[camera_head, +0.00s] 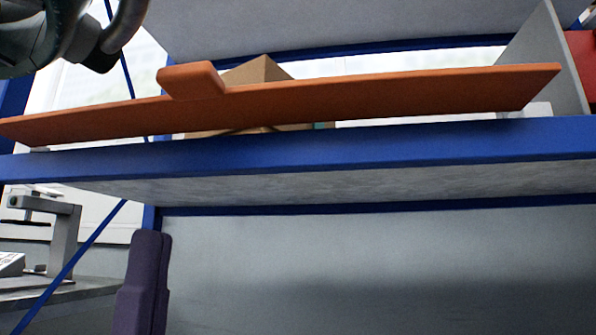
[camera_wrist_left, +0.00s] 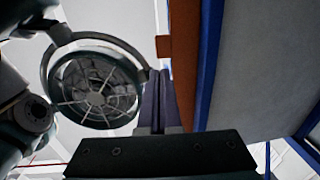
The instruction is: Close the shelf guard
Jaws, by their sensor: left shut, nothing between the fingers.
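The orange shelf guard (camera_head: 380,98) is a long bar running along the front of the blue-edged shelf (camera_head: 380,145). An orange block-shaped handle (camera_head: 190,80) sticks out from it, left of centre. A narrow gap shows between the bar and the blue edge, wider toward the right. In the left wrist view the guard (camera_wrist_left: 183,65) runs along the right, with its handle (camera_wrist_left: 163,46) beyond my fingertips. My left gripper (camera_head: 151,236) points upward below the shelf, its dark purple fingers shut and empty, apart from the guard. It also shows in the wrist view (camera_wrist_left: 158,72). My right gripper is out of view.
A cardboard box (camera_head: 262,72) stands behind the guard. A grey side plate (camera_head: 552,60) and a red object (camera_head: 582,65) are at the right end. A bench with a grey stand (camera_head: 62,235) is at lower left. The space below the shelf looks clear.

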